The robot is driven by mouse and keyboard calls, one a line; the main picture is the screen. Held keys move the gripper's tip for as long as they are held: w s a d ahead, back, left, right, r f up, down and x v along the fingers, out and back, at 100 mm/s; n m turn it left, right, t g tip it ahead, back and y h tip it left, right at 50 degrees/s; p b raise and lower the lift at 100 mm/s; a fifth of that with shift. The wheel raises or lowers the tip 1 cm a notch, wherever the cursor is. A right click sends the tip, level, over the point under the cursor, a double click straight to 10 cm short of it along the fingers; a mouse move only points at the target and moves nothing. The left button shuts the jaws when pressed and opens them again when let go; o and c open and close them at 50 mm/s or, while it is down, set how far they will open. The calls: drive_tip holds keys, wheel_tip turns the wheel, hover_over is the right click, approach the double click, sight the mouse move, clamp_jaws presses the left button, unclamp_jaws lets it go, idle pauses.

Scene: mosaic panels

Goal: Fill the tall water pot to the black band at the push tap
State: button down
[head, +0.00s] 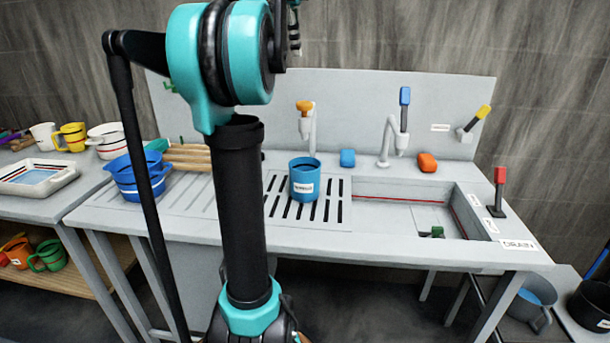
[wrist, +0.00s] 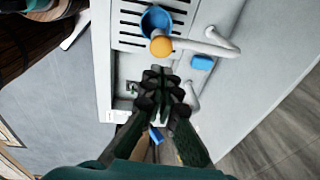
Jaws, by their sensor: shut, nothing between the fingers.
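A blue pot with a white label (head: 303,182) stands upright on the slotted drain grate, under the tap with the orange push knob (head: 304,106). The pot also shows in the wrist view (wrist: 152,19), with the orange knob (wrist: 160,46) partly over it. Its inside looks dark; I cannot tell the water level or make out a black band. No stream from the spout is visible. My gripper (wrist: 166,78) is shut and empty, with its fingertips a little apart from the orange knob in the picture. The gripper is not clearly seen in the head view.
A blue-handled tap (head: 404,97) stands over the sink basin (head: 390,188). A yellow lever (head: 483,113) is on the back wall and a red lever (head: 499,178) at right. Blue (head: 348,158) and orange (head: 427,162) blocks lie behind the sink.

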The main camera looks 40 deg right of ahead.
sight(303, 102)
drive_tip(key=shift+d+r, duration=0.1)
drive_tip(key=shift+r, duration=0.8)
drive_tip(key=f, duration=0.4)
drive_tip(key=d+f, duration=0.1)
drive_tip(key=f, duration=0.4)
drive_tip(key=d+f, duration=0.1)
drive_tip(key=f, duration=0.3)
drive_tip(key=shift+s+f, duration=0.1)
drive_tip(key=shift+f, duration=0.35)
drive_tip(key=shift+f, duration=0.9)
idle(0.5)
